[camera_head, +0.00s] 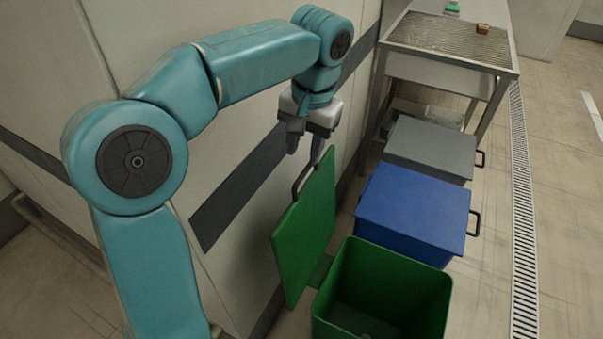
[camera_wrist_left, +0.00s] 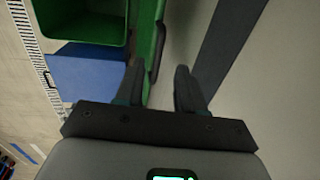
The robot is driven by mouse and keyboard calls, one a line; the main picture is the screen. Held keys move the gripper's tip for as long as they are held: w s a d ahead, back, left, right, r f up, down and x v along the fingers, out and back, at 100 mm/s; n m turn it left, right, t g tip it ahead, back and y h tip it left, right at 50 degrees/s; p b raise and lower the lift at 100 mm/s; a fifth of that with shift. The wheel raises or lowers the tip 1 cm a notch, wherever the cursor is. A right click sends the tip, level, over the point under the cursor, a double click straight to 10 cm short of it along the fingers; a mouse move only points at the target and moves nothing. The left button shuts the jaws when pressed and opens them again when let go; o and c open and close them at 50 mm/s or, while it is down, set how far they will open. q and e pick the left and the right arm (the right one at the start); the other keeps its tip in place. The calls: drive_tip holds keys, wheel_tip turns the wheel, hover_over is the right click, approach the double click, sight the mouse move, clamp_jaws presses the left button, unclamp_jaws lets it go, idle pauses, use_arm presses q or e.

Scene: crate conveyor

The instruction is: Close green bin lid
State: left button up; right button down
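The green bin (camera_head: 398,280) stands open at the bottom of the head view. Its green lid (camera_head: 306,235) is swung up, near upright, at the bin's left side by the wall. A dark handle (camera_head: 297,184) sits on the lid's wall-facing side. My left gripper (camera_head: 305,150) is open just above the lid's top edge and handle. In the left wrist view, the open fingers (camera_wrist_left: 160,90) have a gap between them. The lid (camera_wrist_left: 149,40) and its handle (camera_wrist_left: 158,48) lie ahead of the gap, nearer the left finger. Nothing is held. My right gripper is not in view.
A closed blue bin (camera_head: 415,213) and a closed grey bin (camera_head: 432,148) stand beyond the green one. A metal table (camera_head: 450,68) stands farther back. The wall (camera_head: 235,270) is close behind the lid. Floor with a drain grate (camera_head: 524,210) is clear at right.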

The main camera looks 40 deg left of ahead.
sight(301, 177)
use_arm(q)
drive_tip(key=f, duration=0.4)
drive_tip(key=f+b, duration=0.1)
drive_tip(key=f, duration=0.1)
drive_tip(key=shift+s+a+f, duration=0.15)
drive_tip(key=shift+a+f, duration=0.05)
drive_tip(key=shift+a, duration=0.05)
clamp_jaws()
